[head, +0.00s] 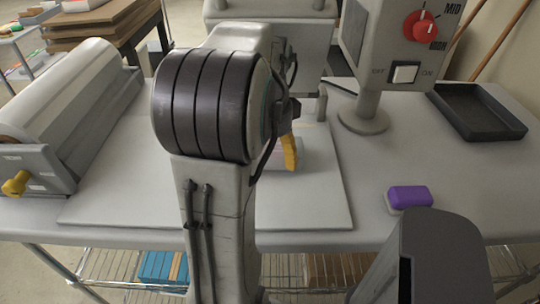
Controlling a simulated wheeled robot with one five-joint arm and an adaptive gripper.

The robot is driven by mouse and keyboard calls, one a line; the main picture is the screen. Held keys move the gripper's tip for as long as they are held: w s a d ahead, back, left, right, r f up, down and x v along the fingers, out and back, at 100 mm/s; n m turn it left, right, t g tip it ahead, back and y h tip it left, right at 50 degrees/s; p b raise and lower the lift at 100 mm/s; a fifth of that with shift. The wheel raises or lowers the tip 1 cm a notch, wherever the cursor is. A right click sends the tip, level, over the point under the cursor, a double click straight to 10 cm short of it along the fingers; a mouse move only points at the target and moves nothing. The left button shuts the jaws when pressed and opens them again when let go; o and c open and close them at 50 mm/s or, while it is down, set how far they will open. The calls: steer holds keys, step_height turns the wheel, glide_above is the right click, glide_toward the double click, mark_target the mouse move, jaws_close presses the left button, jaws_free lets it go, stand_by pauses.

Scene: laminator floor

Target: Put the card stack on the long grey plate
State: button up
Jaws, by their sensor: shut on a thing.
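My arm stands in the middle of the head view and hides most of my gripper (289,152). One yellow-orange finger shows just right of the arm, over the grey plate. The long grey plate (120,200) lies flat on the table, showing on both sides of my arm. Whether the stack touches the plate is hidden.
A grey roller machine (75,110) with a yellow knob is at left. A post-mounted control box (405,45) with a red dial stands at back right. A black tray (475,110) and a purple-and-white block (409,198) lie at right. The table (390,160) between them is clear.

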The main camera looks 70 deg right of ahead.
steer(key=shift+f, duration=0.15)
steer(key=o, duration=1.1)
steer(key=shift+o, duration=0.2)
steer(key=shift+w+r+p, duration=0.1)
steer(key=shift+r+p, duration=0.35)
steer(key=shift+r, duration=3.5)
